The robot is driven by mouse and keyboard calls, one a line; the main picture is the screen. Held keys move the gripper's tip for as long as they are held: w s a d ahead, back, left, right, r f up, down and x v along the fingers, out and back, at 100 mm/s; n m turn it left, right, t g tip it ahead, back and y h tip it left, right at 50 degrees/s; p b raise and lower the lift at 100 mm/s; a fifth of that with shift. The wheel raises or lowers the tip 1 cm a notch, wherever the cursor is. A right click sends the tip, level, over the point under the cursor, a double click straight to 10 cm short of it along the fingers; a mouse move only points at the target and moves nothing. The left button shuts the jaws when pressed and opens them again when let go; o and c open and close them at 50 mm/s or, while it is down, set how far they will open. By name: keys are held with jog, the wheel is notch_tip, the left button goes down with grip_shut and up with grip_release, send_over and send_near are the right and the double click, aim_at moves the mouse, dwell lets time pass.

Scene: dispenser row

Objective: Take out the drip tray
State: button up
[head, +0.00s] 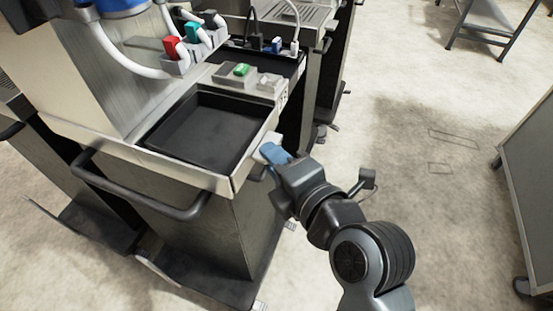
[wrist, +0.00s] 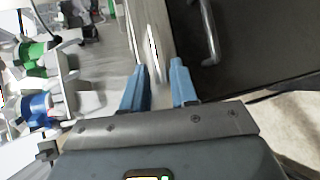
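The drip tray is a shallow black rectangular tray (head: 208,128) seated in the metal-rimmed top of the dispenser station in the head view. It looks empty. My gripper (head: 270,150) is at the right side of the station, beside the metal rim near the tray's right edge. In the wrist view its two blue fingers (wrist: 160,85) are apart, with a pale metal edge (wrist: 154,50) ahead between them. I see no grip on the tray. Whether the fingers touch the rim is unclear.
Red, teal and black dispenser taps (head: 192,40) stand behind the tray. A small block with a green top (head: 240,70) sits behind it too. A dark bar handle (head: 135,190) juts from the station's front.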

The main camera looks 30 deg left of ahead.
grip_shut()
jog(key=shift+r, duration=0.2)
dwell(0.5)
